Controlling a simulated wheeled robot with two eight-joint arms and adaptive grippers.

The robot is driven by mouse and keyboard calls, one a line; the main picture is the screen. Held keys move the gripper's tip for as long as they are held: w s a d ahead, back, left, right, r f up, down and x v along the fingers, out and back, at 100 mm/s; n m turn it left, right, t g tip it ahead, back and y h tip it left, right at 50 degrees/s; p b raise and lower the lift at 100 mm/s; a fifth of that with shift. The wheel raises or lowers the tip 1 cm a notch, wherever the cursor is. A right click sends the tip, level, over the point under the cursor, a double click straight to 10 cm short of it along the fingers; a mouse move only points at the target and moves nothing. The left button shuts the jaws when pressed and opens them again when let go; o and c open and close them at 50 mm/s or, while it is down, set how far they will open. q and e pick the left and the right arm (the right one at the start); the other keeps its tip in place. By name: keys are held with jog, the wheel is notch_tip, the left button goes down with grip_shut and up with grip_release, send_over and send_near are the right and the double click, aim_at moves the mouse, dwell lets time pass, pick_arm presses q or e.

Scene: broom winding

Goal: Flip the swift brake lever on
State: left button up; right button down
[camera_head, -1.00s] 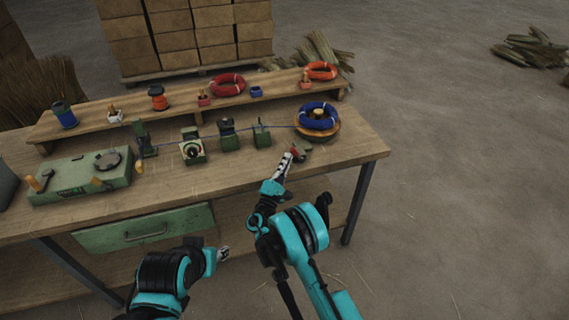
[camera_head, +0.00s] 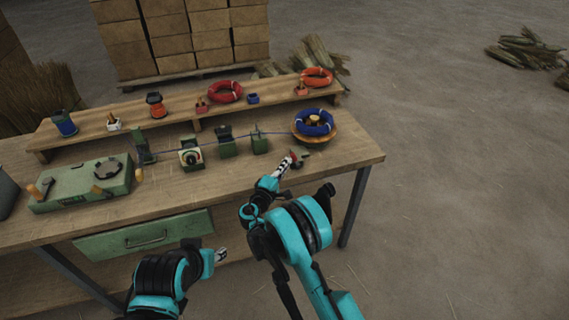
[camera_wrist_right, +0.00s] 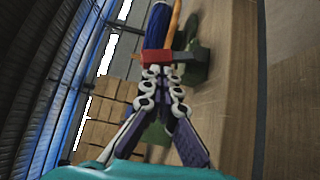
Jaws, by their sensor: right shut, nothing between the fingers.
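The swift is a wooden disc (camera_head: 330,136) with a blue coil (camera_head: 314,122) on it, at the table's right end. Just in front of it is the small brake, with a dark green base and a red lever (camera_head: 293,156). In the right wrist view the red lever (camera_wrist_right: 160,57) lies crosswise just beyond my fingertips. My right gripper (camera_head: 284,167) is shut and empty, with its tips at or very near the lever; contact is unclear. My left gripper (camera_head: 221,255) is low in front of the table, and its jaws are too small to read.
The wooden table (camera_head: 225,175) carries several green devices in a row, with a blue strand running to the coil. A green machine (camera_head: 80,186) stands at left. A raised shelf (camera_head: 180,118) at the back holds coils and spools. The table front near the brake is clear.

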aim_at(295, 156)
jog(key=shift+d+r+m+g+p, duration=0.3)
jog(key=shift+r+m+g, duration=0.1)
jog(key=shift+r+m, duration=0.1)
jog(key=shift+d+r, duration=0.15)
jog(key=shift+d, duration=0.05)
jog(key=shift+w+d+r+m+g+y+p, duration=0.3)
jog(key=shift+d+m+g+y+p, duration=0.1)
jog(key=shift+p, duration=0.15)
jog(key=shift+d+r+m+g+y, duration=0.2)
jog(key=shift+d+m+g+y, duration=0.2)
jog(key=shift+d+m+g, duration=0.15)
jog(key=shift+w+d+p, duration=0.1)
jog(key=shift+d+p, duration=0.05)
jog(key=shift+p, duration=0.2)
jog(key=shift+w, duration=0.1)
